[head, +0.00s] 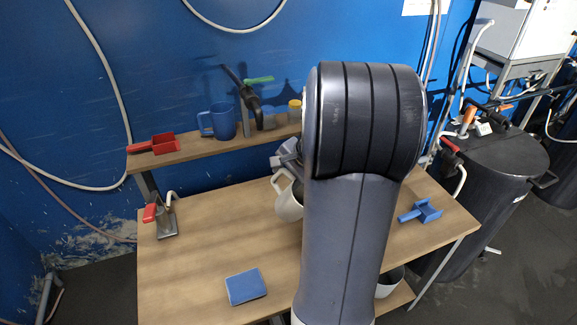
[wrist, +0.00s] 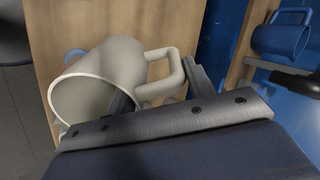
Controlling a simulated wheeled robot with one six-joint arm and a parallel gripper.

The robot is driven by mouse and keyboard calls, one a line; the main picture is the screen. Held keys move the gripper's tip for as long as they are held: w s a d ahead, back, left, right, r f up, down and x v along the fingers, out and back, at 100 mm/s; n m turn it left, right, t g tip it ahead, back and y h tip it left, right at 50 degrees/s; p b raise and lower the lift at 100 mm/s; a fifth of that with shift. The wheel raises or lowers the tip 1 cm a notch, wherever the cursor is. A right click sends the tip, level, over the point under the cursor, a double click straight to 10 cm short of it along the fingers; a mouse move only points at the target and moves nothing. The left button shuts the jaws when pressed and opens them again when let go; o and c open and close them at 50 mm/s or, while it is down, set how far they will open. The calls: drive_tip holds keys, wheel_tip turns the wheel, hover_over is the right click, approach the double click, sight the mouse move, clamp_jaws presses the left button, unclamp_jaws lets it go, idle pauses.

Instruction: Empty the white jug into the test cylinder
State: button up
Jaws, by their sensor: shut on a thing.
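The white jug (head: 287,203) shows in the head view over the wooden table, partly hidden behind my arm. In the wrist view the jug (wrist: 121,63) is large, with its open mouth facing lower left and its handle at right. In the head view the jug looks somewhat tilted. The part of its inside that shows is plain off-white; I cannot tell whether it holds liquid. I cannot make out the test cylinder in either view; my arm hides part of the table and shelf.
The shelf bears a red scoop (head: 153,144), a blue jug (head: 222,121) and a yellow-capped bottle (head: 295,108). A blue block (head: 245,286) and blue scoop (head: 422,212) lie on the table (head: 195,265). A dark drum (head: 490,170) stands right. The table's left middle is clear.

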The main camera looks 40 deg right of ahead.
drive_tip(key=shift+g+b, duration=0.4)
drive_tip(key=shift+b, duration=0.05)
drive_tip(key=g, duration=0.1)
drive_tip(key=g+h, duration=0.1)
drive_tip(key=g, duration=0.3)
drive_tip(key=shift+w+f+h, duration=0.1)
drive_tip(key=shift+f+h, duration=0.15)
drive_tip(key=shift+h, duration=0.05)
